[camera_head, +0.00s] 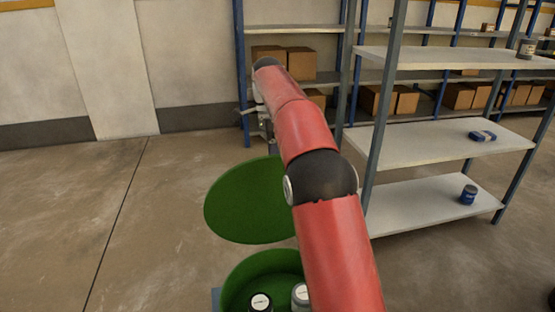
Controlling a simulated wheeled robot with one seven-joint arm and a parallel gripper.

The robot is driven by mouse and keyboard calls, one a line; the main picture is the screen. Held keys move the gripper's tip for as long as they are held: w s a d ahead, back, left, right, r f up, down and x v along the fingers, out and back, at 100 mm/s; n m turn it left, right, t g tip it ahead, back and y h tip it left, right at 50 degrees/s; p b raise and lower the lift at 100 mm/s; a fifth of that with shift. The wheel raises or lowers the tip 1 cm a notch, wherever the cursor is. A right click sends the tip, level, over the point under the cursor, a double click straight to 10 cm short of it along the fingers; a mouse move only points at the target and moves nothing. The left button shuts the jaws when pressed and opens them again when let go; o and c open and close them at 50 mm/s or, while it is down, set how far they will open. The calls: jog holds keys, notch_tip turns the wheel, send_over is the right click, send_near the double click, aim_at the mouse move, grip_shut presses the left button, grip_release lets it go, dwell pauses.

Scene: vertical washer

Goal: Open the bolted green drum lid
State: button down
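The green drum lid (245,205) stands raised and tilted above and behind the green drum (238,275). The drum's mouth is uncovered, and two containers with pale caps show inside: a dark one (260,302) and a grey-white one (299,296). My red arm crosses in front and hides the right side of the lid and drum. My gripper (267,130) is at the far end of the arm, just above the lid's upper edge. Its fingers are small and partly hidden. I cannot tell whether it touches the lid. No bolt is clearly visible.
Another shelf with cardboard boxes (301,64) stands behind my gripper. The concrete floor (100,220) on the left is clear.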

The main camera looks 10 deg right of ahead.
jog(key=shift+w+f, duration=0.1)
jog(key=shift+f, duration=0.35)
jog(key=c, duration=1.6)
grip_release()
jog(key=shift+w, duration=0.1)
jog(key=shift+c, duration=0.2)
jog(key=shift+o, duration=0.8)
jog(key=shift+r, duration=0.25)
